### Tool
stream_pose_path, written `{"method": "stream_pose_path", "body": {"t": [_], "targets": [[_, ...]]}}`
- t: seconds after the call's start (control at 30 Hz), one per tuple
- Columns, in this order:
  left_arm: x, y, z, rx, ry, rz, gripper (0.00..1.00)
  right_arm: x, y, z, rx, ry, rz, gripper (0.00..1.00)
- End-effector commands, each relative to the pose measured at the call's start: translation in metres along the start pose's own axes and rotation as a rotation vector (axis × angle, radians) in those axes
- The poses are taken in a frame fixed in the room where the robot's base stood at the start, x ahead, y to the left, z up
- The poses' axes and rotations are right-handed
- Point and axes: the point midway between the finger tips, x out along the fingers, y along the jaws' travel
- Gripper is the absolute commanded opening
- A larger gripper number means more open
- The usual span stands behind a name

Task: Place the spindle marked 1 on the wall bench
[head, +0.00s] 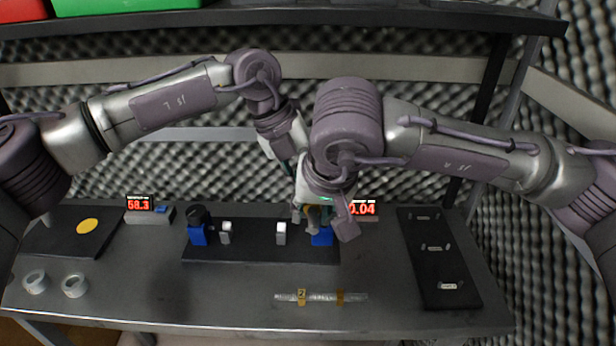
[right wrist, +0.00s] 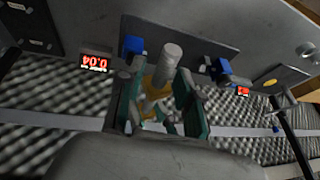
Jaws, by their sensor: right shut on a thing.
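My right gripper (head: 318,212) is above the right end of a dark fixture plate on the grey bench (head: 230,298). In the right wrist view its green fingers (right wrist: 160,88) are shut on a grey cylindrical spindle (right wrist: 169,60) with a yellow-brown band; no number on it is readable. Another silver spindle (head: 325,297), with yellow bands and a tag reading 2, lies on the bench near its front edge. My left gripper (head: 289,160) is behind my right wrist in the head view, its fingertips hidden.
The fixture plate (head: 255,255) bears blue blocks (head: 198,235) and pale posts (head: 281,233). Red displays (head: 138,204) stand behind. A black panel with small fittings (head: 430,270) lies right. Two pale rings (head: 75,285) sit front left. A shelf (head: 330,17) runs overhead.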

Motion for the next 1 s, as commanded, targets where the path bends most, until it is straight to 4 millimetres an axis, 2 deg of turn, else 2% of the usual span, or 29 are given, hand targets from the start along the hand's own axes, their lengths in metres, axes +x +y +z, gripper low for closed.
{"method": "stream_pose_path", "body": {"t": [0.17,0.2,0.37,0.67,0.77,0.87,1.0], "targets": [[-0.001,-0.002,-0.001,0.003,0.000,-0.004,0.00,-0.001,-0.001,0.000,-0.002,0.001,-0.005,0.00],[-0.001,-0.003,-0.001,0.003,-0.001,-0.006,0.00,-0.001,-0.002,0.000,-0.002,0.000,-0.005,0.38],[-0.001,-0.003,-0.001,0.003,-0.001,-0.005,0.00,0.000,-0.001,0.000,-0.002,0.000,-0.004,0.64],[-0.001,-0.002,0.000,0.002,-0.001,-0.004,0.00,-0.001,-0.001,0.000,-0.001,0.000,-0.003,0.64],[-0.001,-0.002,0.000,0.002,-0.001,-0.004,0.00,-0.007,-0.001,0.000,-0.001,0.002,-0.003,0.64],[-0.001,-0.002,0.000,0.002,-0.001,-0.004,0.00,-0.022,-0.001,-0.001,-0.001,0.003,-0.004,0.64],[-0.001,-0.002,0.000,0.002,-0.001,-0.004,0.00,-0.052,-0.001,-0.001,-0.002,0.004,-0.005,0.64]]}}
